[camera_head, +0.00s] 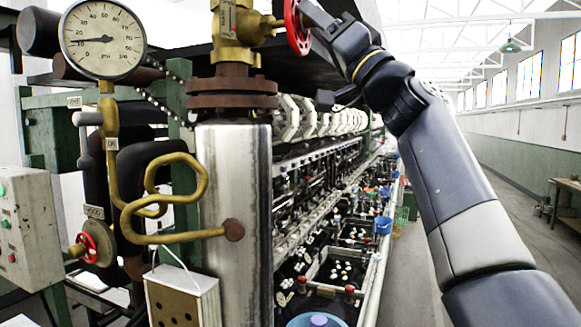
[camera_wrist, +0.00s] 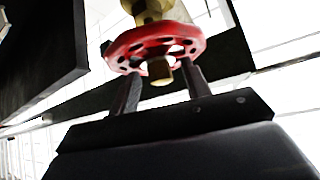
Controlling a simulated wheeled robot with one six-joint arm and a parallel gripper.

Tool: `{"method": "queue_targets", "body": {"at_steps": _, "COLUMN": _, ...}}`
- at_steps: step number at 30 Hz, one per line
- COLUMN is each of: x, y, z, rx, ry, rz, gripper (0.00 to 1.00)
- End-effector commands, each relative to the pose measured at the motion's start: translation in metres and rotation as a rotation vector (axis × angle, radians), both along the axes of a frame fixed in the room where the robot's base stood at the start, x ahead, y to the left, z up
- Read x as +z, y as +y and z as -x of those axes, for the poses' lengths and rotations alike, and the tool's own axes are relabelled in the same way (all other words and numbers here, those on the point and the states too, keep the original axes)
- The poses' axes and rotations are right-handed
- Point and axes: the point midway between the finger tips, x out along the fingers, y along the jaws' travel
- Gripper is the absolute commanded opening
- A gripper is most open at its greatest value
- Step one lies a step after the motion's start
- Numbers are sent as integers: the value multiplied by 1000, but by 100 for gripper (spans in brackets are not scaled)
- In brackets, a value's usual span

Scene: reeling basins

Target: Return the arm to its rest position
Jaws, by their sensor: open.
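My gripper (camera_head: 318,14) is at the top of the head view, close beside a red handwheel (camera_head: 297,24) on a brass valve (camera_head: 233,35). My dark grey arm reaches up to it from the lower right. In the wrist view the two fingers of my gripper (camera_wrist: 162,74) are apart, with the brass stem end between them. The red handwheel (camera_wrist: 150,43) lies just beyond the fingertips. I cannot tell whether the fingers touch its rim. Nothing is held.
A pressure gauge (camera_head: 103,39), bent brass pipe (camera_head: 165,195) and metal column (camera_head: 235,225) stand at left. A control box (camera_head: 28,228) is at far left. Reeling basins (camera_head: 335,265) run back along the middle. The aisle at right is open, with a bench (camera_head: 566,196).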

Motion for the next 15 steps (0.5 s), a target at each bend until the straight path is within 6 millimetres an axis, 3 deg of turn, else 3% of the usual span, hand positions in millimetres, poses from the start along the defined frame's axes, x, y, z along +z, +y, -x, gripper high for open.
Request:
{"method": "queue_targets", "body": {"at_steps": 7, "x": -2, "y": -3, "z": -2, "rx": -2, "ry": -152, "rz": 58, "gripper": 45}}
{"method": "queue_targets", "body": {"at_steps": 15, "x": -34, "y": -27, "z": 15, "rx": -4, "ry": -147, "rz": 57, "gripper": 45}}
